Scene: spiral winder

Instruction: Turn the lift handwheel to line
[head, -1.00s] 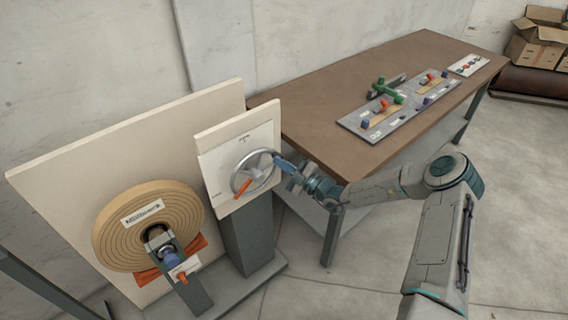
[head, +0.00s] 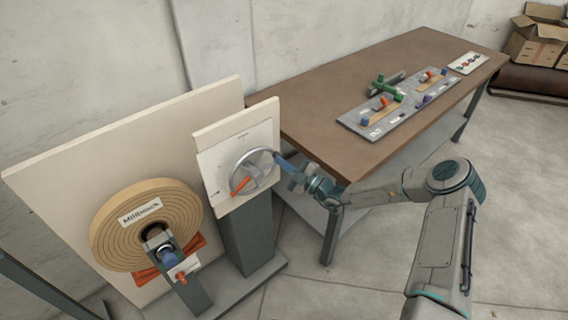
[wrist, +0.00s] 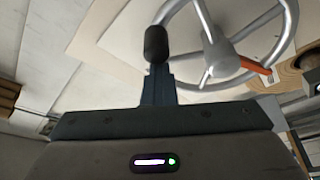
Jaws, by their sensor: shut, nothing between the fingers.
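The lift handwheel (head: 254,169) is a grey spoked wheel on a pale tilted panel (head: 212,148), on a dark green pedestal. An orange piece (head: 241,184) on it points down and left. In the wrist view the wheel (wrist: 220,51) fills the top, with the orange piece (wrist: 252,65) at right of the hub. My gripper (head: 281,160) is shut at the wheel's right rim, with nothing between its fingers. In the wrist view my gripper (wrist: 157,80) ends at a dark rounded knob (wrist: 155,43) by the rim. Contact is unclear. Panel markings are too small to read.
A large tan roll (head: 120,225) labelled Millstock stands at left before a cream board (head: 60,165). A brown table (head: 330,70) bears a grey control board (head: 365,132) beyond my arm. Cardboard boxes (head: 540,45) stand at the far right. Floor at the front right is clear.

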